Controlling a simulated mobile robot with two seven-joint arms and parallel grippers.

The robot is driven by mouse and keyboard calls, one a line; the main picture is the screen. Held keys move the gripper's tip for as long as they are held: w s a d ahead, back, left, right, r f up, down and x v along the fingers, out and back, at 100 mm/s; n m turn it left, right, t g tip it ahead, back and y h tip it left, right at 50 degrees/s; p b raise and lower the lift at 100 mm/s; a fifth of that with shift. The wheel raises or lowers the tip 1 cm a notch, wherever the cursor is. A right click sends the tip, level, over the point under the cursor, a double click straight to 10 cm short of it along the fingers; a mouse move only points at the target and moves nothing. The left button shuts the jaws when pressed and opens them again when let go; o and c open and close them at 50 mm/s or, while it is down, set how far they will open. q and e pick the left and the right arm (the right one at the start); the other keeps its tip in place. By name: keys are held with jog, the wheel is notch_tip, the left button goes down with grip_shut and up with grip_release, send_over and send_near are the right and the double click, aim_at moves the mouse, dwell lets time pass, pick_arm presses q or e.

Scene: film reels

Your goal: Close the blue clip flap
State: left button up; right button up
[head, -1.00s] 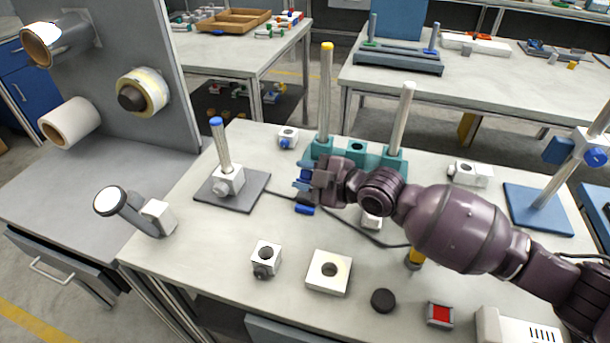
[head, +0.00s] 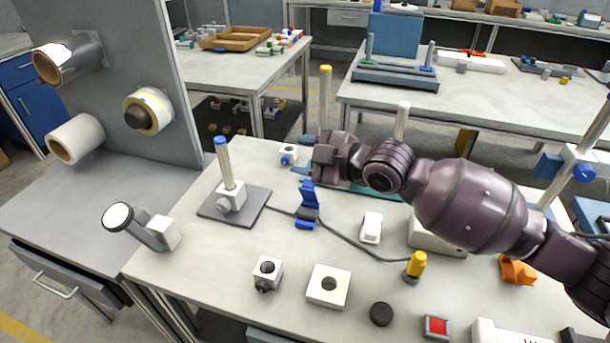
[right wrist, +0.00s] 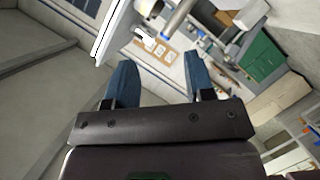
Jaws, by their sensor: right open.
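The blue clip (head: 307,206) sits on the white workbench near its middle, on a dark cable. Its flap (head: 308,188) stands raised, so the clip looks open. My right gripper (head: 304,170) is just behind and above the clip in the head view and appears apart from it. Its blue fingers are spread with nothing between them in the right wrist view (right wrist: 160,78). The clip does not clearly show in the right wrist view. My left gripper is in neither view.
A post stand (head: 233,197) is left of the clip. A white block (head: 371,228) and a yellow-capped part (head: 416,265) are to its right. A teal two-post stand (head: 372,189) is behind, partly hidden by my right arm.

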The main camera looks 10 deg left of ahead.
notch_tip(320, 180, up, 10)
jog(key=p, duration=0.1)
jog(key=shift+r, duration=0.2)
